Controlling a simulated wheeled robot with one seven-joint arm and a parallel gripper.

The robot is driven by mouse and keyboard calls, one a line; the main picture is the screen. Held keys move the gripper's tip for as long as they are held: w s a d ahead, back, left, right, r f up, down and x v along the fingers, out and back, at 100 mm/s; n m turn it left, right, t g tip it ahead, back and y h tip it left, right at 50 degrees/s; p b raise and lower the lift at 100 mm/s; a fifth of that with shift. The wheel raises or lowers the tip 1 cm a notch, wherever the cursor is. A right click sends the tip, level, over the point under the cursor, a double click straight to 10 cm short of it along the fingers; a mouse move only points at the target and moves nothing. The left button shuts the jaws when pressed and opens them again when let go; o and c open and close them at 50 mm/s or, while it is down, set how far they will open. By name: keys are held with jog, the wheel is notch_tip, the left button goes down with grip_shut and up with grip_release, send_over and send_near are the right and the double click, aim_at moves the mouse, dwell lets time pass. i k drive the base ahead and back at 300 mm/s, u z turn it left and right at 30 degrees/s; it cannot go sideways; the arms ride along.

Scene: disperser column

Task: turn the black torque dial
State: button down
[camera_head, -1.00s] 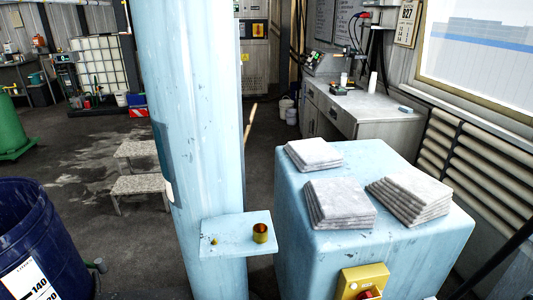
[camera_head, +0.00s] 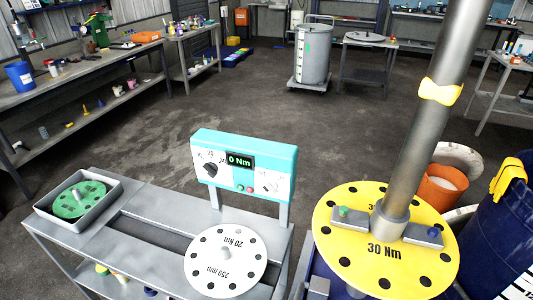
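The black torque dial (camera_head: 212,170) is on the left part of the front face of a teal and white control box (camera_head: 245,163). The box stands on two posts at the back of a grey metal bench. A small display (camera_head: 240,161) beside the dial reads 0 Nm. A white knob (camera_head: 270,184) sits on the right of the panel, with small green and red buttons between. The dial's markings are too small to read surely. My gripper is not in view.
A white disc (camera_head: 226,258) marked 20 Nm and 250 mm lies on the bench. A tray (camera_head: 107,207) holds a green disc (camera_head: 80,199). To the right, a yellow 30 Nm disc (camera_head: 385,270) surrounds a thick grey shaft (camera_head: 425,130). Open floor lies behind the box.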

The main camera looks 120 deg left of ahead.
aim_at(211, 168)
jog(key=u, duration=4.25)
